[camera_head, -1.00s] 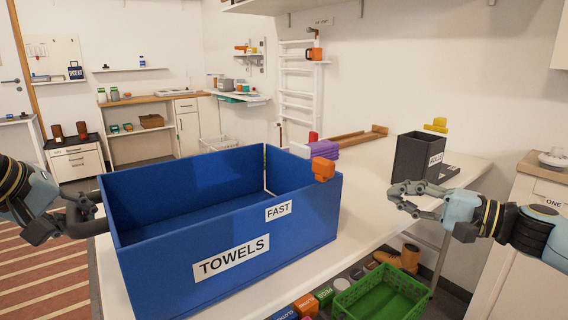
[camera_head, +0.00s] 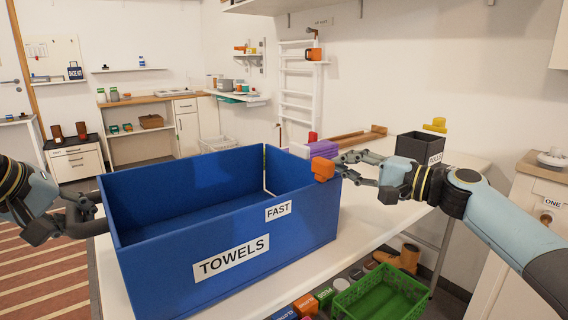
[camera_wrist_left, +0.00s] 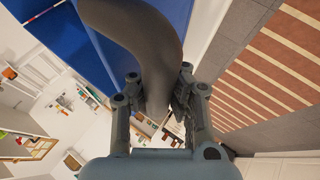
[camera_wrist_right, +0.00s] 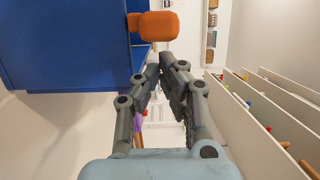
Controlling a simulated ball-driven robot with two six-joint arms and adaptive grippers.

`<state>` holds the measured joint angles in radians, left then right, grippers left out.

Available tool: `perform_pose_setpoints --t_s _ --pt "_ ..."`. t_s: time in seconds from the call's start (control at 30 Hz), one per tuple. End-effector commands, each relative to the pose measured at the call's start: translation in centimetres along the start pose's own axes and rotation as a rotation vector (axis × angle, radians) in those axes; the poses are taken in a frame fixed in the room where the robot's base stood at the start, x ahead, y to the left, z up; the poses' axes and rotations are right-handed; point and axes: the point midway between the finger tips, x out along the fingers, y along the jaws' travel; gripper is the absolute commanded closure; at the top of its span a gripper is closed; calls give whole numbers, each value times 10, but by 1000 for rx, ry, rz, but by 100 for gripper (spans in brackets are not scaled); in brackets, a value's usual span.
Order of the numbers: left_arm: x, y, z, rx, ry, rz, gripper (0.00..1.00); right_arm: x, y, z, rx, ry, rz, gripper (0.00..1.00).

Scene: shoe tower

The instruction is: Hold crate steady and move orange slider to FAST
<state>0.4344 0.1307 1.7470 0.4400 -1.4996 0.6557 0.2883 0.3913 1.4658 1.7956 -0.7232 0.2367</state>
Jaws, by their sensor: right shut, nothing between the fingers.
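The blue crate (camera_head: 165,265) marked TOWELS stands on the white table, with a FAST label (camera_head: 278,211) on its front wall. The orange slider (camera_head: 323,169) sits on the crate's rim at the right front corner, right of the FAST label. In the right wrist view the slider (camera_wrist_right: 153,25) is just beyond my fingertips. My right gripper (camera_head: 342,166) is shut and empty, close beside the slider; contact is unclear. My left gripper (camera_wrist_left: 158,98) is shut on the crate's dark curved handle (camera_wrist_left: 150,45) at the crate's left side.
A dark bin (camera_head: 420,148) stands behind my right arm. A purple stack (camera_head: 322,150) and a wooden tray (camera_head: 350,141) lie behind the slider. A green basket (camera_head: 385,293) is below the table's front edge. The crate's interior looks empty.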

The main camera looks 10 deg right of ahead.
Motion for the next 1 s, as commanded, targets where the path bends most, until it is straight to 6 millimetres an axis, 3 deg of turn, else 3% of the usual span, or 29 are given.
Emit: perform_pose_setpoints --t_s 0.47,0.57,0.8,1.0 --pt "-1 2 -1 3 4 3 100 1 0 8 1 1 0 100" --pt "-1 2 -1 3 4 3 100 5 1 21 1 -3 -1 100" --pt "-1 2 -1 3 4 5 100 18 0 72 2 -4 -3 100" --pt "-1 3 -1 3 2 7 100 21 0 87 1 -2 -1 100"
